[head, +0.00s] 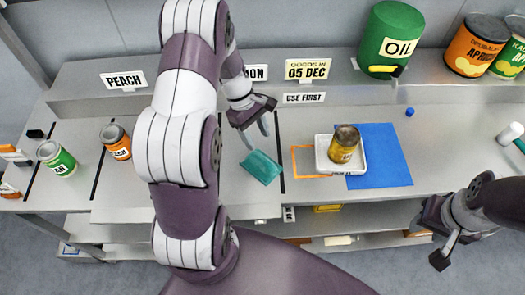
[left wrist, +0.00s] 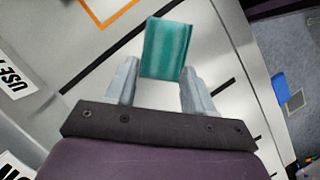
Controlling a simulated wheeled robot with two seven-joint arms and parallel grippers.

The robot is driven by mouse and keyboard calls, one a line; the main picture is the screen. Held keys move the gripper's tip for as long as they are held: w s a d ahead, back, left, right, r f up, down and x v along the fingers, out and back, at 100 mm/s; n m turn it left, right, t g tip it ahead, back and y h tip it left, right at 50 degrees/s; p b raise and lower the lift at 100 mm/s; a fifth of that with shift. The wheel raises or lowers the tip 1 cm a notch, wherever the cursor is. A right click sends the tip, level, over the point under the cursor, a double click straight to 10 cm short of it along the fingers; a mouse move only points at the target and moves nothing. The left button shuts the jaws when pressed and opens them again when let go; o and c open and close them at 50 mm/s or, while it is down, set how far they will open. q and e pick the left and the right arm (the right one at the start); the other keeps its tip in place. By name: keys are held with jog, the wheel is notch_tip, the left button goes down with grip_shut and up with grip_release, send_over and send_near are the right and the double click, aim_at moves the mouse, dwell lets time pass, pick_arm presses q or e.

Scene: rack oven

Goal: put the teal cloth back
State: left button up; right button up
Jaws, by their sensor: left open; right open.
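The teal cloth (head: 261,167) lies on the grey worktop, left of the black line beside the orange outline. My left gripper (head: 258,133) is open and empty just behind and above the cloth in the head view. In the left wrist view the cloth (left wrist: 167,48) shows ahead of and partly between the open fingertips (left wrist: 158,72); I cannot tell whether they touch it. My right gripper (head: 441,240) is open and empty at the right, in front of the worktop edge.
A white tray (head: 323,167) holding a yellow can (head: 344,143) stands partly on a blue mat (head: 385,160). A peach can (head: 116,141) and a green can (head: 56,158) stand at the left. An oil drum (head: 390,40) is on the back ledge. Worktop around the cloth is clear.

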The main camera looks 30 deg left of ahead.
aim_at(258, 153)
pick_arm(q)
jog(key=s+d+r+m+t+y, duration=0.2)
jog(key=s+d+r+m+y, duration=0.2)
jog(key=s+d+r+m, duration=0.4)
jog(key=s+r+m, duration=0.1)
jog(key=m, duration=0.6)
jog(key=shift+s+d+r, duration=0.15)
jog(key=shift+s+r, duration=0.05)
jog(key=shift+r, duration=0.05)
